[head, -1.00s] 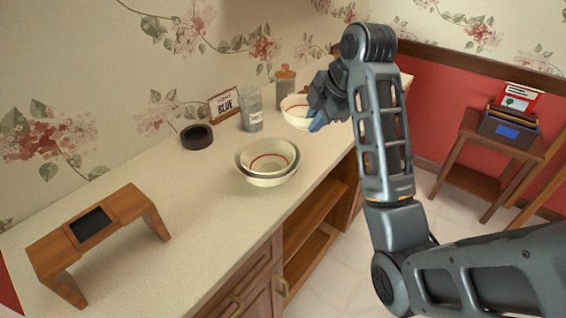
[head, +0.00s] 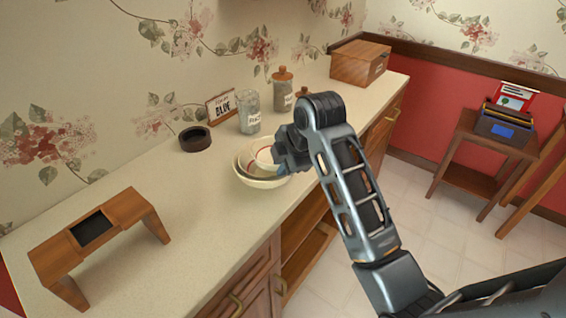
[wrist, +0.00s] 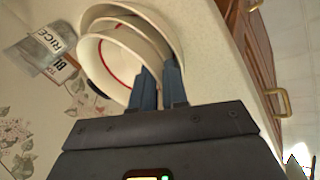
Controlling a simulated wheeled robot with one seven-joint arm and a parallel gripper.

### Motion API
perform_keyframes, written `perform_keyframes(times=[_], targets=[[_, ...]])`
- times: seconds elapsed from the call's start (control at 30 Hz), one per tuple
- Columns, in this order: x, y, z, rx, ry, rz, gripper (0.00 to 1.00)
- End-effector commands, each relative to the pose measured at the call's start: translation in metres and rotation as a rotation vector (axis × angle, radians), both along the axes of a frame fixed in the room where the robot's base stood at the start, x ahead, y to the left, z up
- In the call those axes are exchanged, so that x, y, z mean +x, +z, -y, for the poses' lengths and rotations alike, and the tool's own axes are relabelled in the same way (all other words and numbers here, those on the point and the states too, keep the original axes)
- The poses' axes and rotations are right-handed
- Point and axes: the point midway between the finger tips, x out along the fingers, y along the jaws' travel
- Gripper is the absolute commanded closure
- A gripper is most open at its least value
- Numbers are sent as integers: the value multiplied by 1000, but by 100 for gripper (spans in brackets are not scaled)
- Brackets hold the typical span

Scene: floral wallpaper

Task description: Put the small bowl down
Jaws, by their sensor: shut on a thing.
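The small bowl (head: 265,157), cream with a red line inside, is at the stack of larger bowls, at the left of my gripper (head: 284,170). In the wrist view my gripper (wrist: 160,90) is shut on the rim of the small bowl (wrist: 108,62). The larger cream bowls (head: 262,184) stand nested on the counter, and they also show behind the small bowl in the wrist view (wrist: 150,18). The small bowl sits in or just over them; I cannot tell whether it touches. My wrist hides the right side of the stack in the head view.
The counter (head: 190,225) is clear in front of and left of the bowls. Behind them are a dark round dish (head: 195,139), a sign (head: 221,106), a glass jar (head: 249,112) and an orange-lidded jar (head: 283,90). A wooden stand (head: 100,228) is at left, a wooden box (head: 360,63) at the far end.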

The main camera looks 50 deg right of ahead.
Motion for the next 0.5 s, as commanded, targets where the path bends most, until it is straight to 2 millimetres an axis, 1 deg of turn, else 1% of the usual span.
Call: perform_keyframes(times=[0.17,0.33,0.37,0.5], targets=[[0,0,0,0,0,1,100],[0,-5,0,0,0,0,100],[0,-5,0,0,0,-1,85],[0,-6,0,1,1,-3,71]])
